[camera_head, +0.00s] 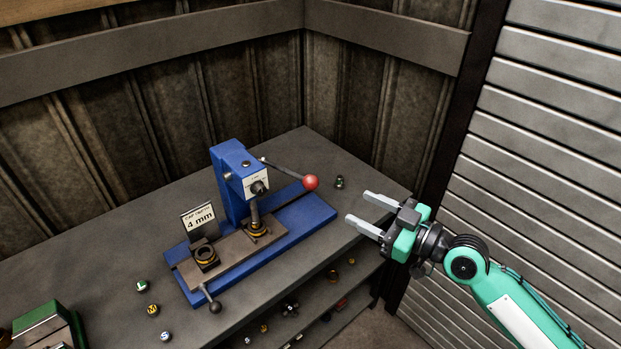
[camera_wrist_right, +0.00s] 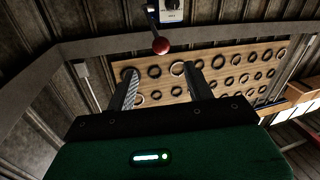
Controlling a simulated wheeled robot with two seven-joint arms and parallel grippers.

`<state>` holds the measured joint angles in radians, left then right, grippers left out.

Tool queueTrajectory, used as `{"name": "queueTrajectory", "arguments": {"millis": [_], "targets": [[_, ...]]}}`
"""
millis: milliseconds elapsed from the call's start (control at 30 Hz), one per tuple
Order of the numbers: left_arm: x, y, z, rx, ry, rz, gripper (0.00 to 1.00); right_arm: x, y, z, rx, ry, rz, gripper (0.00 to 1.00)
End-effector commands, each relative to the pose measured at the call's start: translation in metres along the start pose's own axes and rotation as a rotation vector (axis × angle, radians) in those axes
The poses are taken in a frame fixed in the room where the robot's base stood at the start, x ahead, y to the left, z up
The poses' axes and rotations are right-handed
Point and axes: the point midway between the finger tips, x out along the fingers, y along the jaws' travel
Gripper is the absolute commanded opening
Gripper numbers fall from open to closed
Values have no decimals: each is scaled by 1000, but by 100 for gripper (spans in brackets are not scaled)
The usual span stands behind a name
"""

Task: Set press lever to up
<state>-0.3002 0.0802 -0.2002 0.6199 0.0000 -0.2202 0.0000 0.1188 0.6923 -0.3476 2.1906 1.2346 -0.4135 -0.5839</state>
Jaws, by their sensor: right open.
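The blue press (camera_head: 233,190) stands on the grey bench in the head view. Its lever (camera_head: 283,169) is a dark rod running from the press head to the right and slightly down in the picture, ending in a red ball knob (camera_head: 311,183). My right gripper (camera_head: 358,207) is open and empty, to the right of the knob and apart from it. In the right wrist view, the red knob (camera_wrist_right: 160,46) shows beyond the open fingers of my right gripper (camera_wrist_right: 160,72), with part of the press behind it. My left gripper is not in view.
A sign reading 4 mm (camera_head: 199,218) stands at the press's left. A small handle with a dark ball (camera_head: 215,307) projects at its front. Several small lettered pieces (camera_head: 152,310) lie front left. A slatted shutter (camera_head: 550,110) is at right.

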Motion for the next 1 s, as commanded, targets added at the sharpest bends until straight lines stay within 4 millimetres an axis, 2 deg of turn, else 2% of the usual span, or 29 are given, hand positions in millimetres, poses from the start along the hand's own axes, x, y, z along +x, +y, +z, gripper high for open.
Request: {"name": "queueTrajectory", "arguments": {"millis": [267,800,1000], "targets": [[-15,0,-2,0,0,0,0,22,-1,-7,1,8,-3,53],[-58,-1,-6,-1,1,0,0,112,-1,-7,2,5,-3,53],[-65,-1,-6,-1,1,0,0,132,-1,-4,0,4,-3,53]]}}
